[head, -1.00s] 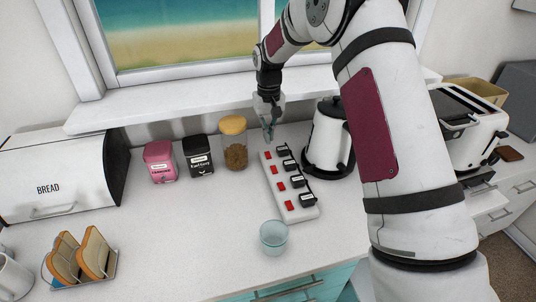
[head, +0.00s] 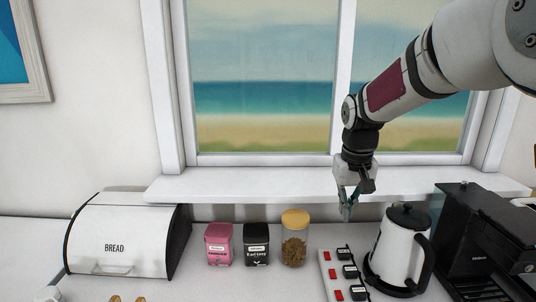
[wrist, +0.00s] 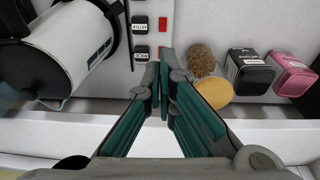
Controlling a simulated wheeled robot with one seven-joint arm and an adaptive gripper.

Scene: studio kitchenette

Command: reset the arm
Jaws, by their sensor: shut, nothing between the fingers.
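My gripper (head: 347,206) points down in front of the window sill, above the far end of a white power strip (head: 327,267) with red switches and black plugs. In the wrist view my gripper (wrist: 163,72) has its green-padded fingers together at the tips with nothing between them. The power strip (wrist: 152,12) shows beyond the fingertips there. The fingers look apart from everything around them.
A white kettle (head: 397,245) stands right of the strip, beside a black coffee machine (head: 477,235). Left are a lidded jar (head: 294,250), a black tin (head: 256,244), a pink tin (head: 219,244) and a bread box (head: 123,238). The window sill (head: 260,184) runs behind.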

